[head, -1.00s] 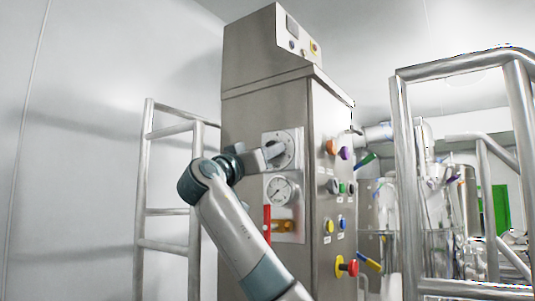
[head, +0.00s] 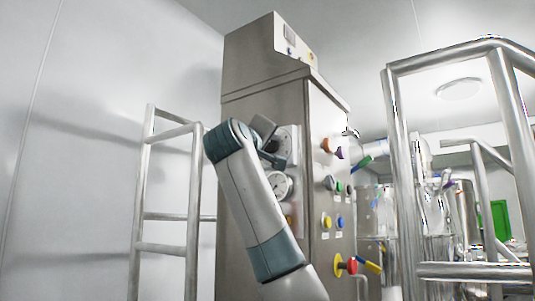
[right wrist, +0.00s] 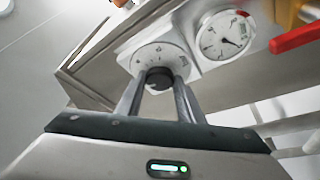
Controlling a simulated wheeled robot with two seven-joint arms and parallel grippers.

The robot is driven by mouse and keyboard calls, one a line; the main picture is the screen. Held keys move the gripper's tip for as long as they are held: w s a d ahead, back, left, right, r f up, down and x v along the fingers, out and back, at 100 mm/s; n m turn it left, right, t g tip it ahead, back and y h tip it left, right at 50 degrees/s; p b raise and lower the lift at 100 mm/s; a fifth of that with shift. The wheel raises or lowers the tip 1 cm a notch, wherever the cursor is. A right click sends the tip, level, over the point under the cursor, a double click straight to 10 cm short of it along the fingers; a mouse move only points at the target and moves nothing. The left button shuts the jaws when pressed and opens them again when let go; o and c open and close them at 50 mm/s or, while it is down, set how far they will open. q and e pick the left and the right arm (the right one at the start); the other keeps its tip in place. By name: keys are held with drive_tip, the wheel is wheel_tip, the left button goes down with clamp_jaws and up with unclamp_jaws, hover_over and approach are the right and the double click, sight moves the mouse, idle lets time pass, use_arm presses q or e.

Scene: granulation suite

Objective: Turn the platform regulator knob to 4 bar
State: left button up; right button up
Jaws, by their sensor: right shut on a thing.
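The regulator knob (right wrist: 158,80) is dark and round, in the middle of a white scaled dial (right wrist: 141,58) in the right wrist view. My right gripper (right wrist: 160,88) has one finger on each side of the knob and is shut on it. The fingers hide part of the knob and the lower scale, and the marked setting is too small to read. In the head view the dial (head: 294,140) shows only as a strip behind my right gripper (head: 281,148). My left gripper is not in view.
A pressure gauge (right wrist: 223,36) sits beside the dial, with a red lever (right wrist: 296,34) beyond it. The steel cabinet's right face carries several coloured buttons and knobs (head: 327,145). Metal rails stand left (head: 140,205) and right (head: 395,150) of the cabinet.

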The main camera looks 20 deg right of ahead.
drive_tip(key=shift+r+n+y+b, duration=0.15)
drive_tip(key=shift+n+y, duration=0.15)
drive_tip(key=shift+n, duration=0.45)
drive_tip(key=shift+n+y+b, duration=0.15)
drive_tip(key=shift+n+y, duration=0.15)
drive_tip(key=shift+n, duration=0.45)
drive_tip(key=o, duration=1.1)
drive_tip(key=shift+c, duration=0.2)
drive_tip(key=shift+s, duration=0.15)
drive_tip(key=shift+s+a+f+b, duration=0.35)
drive_tip(key=shift+s+b, duration=0.1)
drive_tip(key=shift+b, duration=0.1)
drive_tip(key=b+v, duration=0.8)
drive_tip(key=v, duration=0.8)
drive_tip(key=shift+r, duration=0.4)
